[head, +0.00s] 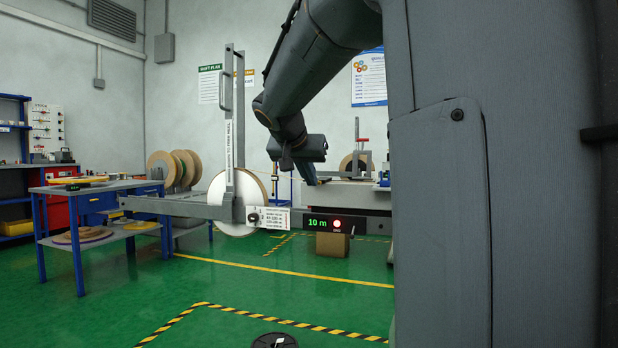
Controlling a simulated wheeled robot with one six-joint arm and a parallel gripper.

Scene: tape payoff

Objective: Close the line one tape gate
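A grey flat bar (229,130), which looks like the tape gate, stands upright in the head view with a long pull handle (241,90) at its upper part. Its foot meets a horizontal grey beam (170,207) near a round knob and a white scale label (268,218). A black display (336,223) on the beam reads "10 m" beside a red light. A large pale reel (243,190) sits behind the bar. My gripper (298,172) hangs under the wrist, right of the bar and apart from it in the picture. Its fingers are too small and dark to read.
A blue-legged workbench (100,186) with rolls stands at left, more reels (160,170) behind it. A second reel stand (355,165) is at the back. A cardboard box (332,245) lies beyond the beam. Green floor with hazard tape (200,304) is mostly clear.

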